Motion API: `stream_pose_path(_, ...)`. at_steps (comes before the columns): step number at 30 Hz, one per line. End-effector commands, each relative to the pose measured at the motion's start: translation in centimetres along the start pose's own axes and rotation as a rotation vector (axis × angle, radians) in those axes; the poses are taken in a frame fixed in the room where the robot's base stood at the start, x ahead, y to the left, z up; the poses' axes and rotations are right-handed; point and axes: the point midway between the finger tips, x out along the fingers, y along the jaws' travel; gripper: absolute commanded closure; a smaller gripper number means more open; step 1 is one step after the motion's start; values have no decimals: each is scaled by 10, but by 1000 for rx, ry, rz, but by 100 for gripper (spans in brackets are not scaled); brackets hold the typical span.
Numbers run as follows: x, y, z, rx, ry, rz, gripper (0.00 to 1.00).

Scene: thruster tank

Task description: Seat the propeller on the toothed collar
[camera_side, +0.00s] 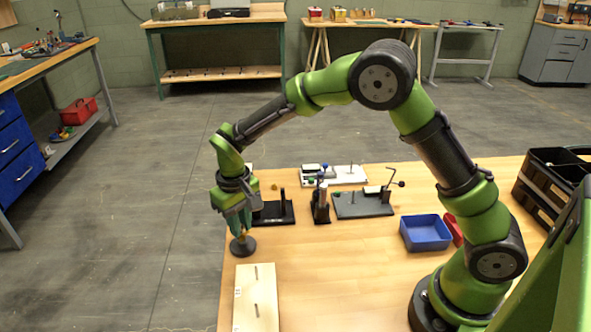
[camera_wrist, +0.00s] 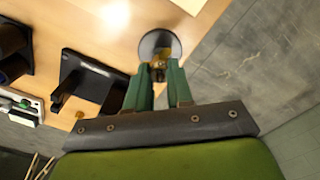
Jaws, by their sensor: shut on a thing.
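My gripper (camera_side: 241,233) points down over the near left part of the table, its green fingers closed on a small brass-coloured piece. In the wrist view the brass piece (camera_wrist: 158,66) sits between the fingertips (camera_wrist: 160,74), in front of a round grey disc (camera_wrist: 153,45). In the side view the dark disc (camera_side: 243,247) is directly below the fingertips, near the table's left edge. I cannot tell whether the piece and disc are joined, or whether either is the propeller. The toothed collar cannot be made out for certain in either view.
A pale board (camera_side: 257,300) with two upright pins lies nearer the camera. A black stand (camera_side: 273,213) with a post is behind the gripper. Further right are another black fixture (camera_side: 320,205), a dark plate (camera_side: 361,205) with a rod, and a blue bin (camera_side: 426,233). The front middle table is clear.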

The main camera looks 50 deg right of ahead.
Motion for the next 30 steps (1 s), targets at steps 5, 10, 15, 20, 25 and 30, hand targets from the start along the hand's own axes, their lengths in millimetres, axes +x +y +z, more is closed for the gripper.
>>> stream_pose_path(5,5,0,0,0,1,0,100)
stream_pose_path(10,6,0,0,0,1,0,100)
stream_pose_path(15,6,0,0,0,1,0,100)
stream_pose_path(20,8,0,0,0,0,0,100)
stream_pose_path(25,12,0,0,0,0,0,100)
stream_pose_path(30,13,0,0,0,1,0,100)
